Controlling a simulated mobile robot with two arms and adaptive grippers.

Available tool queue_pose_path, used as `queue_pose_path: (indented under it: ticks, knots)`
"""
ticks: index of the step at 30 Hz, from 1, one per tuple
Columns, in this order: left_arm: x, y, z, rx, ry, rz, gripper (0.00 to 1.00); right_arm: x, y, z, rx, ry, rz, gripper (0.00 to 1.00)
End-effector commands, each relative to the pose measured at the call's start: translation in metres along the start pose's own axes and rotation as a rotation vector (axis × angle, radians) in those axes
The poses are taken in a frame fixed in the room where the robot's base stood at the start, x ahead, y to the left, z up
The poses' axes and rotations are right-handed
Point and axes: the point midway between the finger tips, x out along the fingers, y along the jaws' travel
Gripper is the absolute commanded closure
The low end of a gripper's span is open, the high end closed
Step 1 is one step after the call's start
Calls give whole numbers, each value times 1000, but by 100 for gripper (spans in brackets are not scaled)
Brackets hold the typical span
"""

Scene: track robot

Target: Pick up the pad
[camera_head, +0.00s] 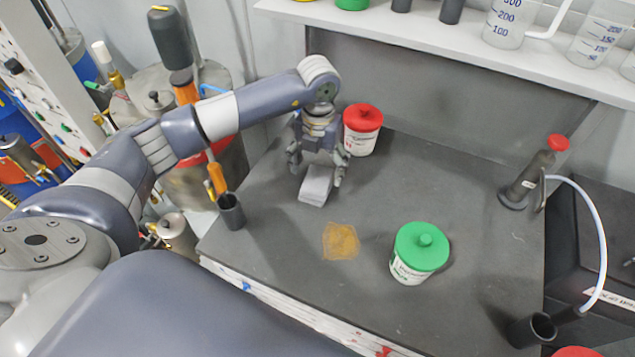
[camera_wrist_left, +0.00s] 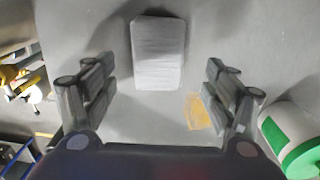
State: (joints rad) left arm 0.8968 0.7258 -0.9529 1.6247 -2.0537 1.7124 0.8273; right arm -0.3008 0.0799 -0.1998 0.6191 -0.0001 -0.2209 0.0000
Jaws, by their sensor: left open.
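The pad (camera_head: 316,185) is a small light-grey block lying on the dark grey tabletop (camera_head: 470,240). In the left wrist view the pad (camera_wrist_left: 157,52) lies ahead of the fingers, near the middle line between them. My left gripper (camera_head: 316,178) is open and points down over the pad, with one finger on each side. The left gripper's fingers also show in the left wrist view (camera_wrist_left: 160,95), spread apart with nothing between them. I cannot tell exactly how high the fingertips are above the table. My right gripper is in neither view.
A red-lidded jar (camera_head: 362,130) stands close behind the left gripper. A green-lidded jar (camera_head: 420,253) and a yellow-brown stain (camera_head: 341,241) are nearer the front. A dark cup (camera_head: 231,211) stands at the left edge. A shelf (camera_head: 420,42) with beakers runs along the back.

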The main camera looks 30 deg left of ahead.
Motion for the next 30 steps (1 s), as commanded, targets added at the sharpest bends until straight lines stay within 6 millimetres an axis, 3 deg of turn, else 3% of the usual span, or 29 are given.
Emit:
queue_pose_path:
  ticks: [7,15,24,30]
  knots:
    - [18,1,-1,1,3,0,22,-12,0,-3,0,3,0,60]
    - [57,5,0,1,2,-1,22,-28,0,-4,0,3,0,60]
    - [63,5,0,2,-1,0,22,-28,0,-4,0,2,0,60]
    - [63,5,0,2,-1,-1,66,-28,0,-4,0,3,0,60]
